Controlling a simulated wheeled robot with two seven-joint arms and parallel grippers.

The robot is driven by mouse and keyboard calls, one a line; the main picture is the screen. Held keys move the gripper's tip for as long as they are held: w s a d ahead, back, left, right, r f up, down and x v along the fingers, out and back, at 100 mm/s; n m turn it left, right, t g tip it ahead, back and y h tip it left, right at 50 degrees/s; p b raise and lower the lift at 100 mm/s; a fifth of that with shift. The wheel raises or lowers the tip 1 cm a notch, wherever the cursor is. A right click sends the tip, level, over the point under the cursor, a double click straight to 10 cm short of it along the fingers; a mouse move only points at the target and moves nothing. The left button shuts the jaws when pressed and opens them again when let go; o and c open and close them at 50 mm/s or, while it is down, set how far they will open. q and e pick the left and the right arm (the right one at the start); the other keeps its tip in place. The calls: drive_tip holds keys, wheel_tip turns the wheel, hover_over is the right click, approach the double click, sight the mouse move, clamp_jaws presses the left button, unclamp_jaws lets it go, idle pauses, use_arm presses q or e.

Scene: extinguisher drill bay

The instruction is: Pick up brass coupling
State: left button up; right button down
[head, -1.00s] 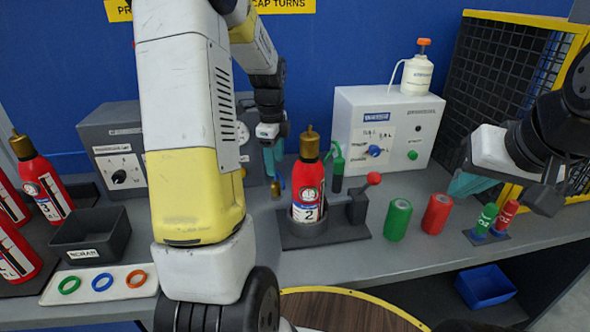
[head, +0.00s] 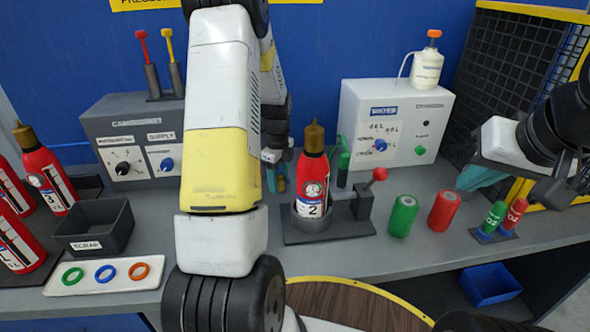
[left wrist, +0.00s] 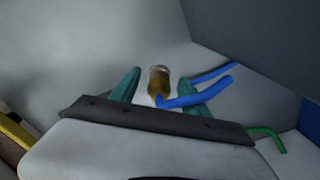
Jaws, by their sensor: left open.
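The brass coupling (left wrist: 159,84) is a short gold-brown cylinder with a paler rim, seen in the left wrist view on the grey bench. A blue hose or handle (left wrist: 205,94) runs close by its lower end. My left gripper (left wrist: 159,88) is open, with one teal finger on each side of the coupling and visible gaps between. In the head view my left gripper (head: 277,181) is behind the extinguisher in the holder, and the coupling is mostly hidden there. My right gripper (head: 482,178) hangs at the right, seen side-on; its jaw opening is unclear.
Extinguisher number 2 (head: 313,175) stands in its holder just right of my left gripper. A lever with a red knob (head: 376,175), a green can (head: 403,216) and a red can (head: 444,210) stand further right. A control box (head: 130,139) stands behind at left.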

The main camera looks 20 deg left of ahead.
use_arm(q)
clamp_jaws()
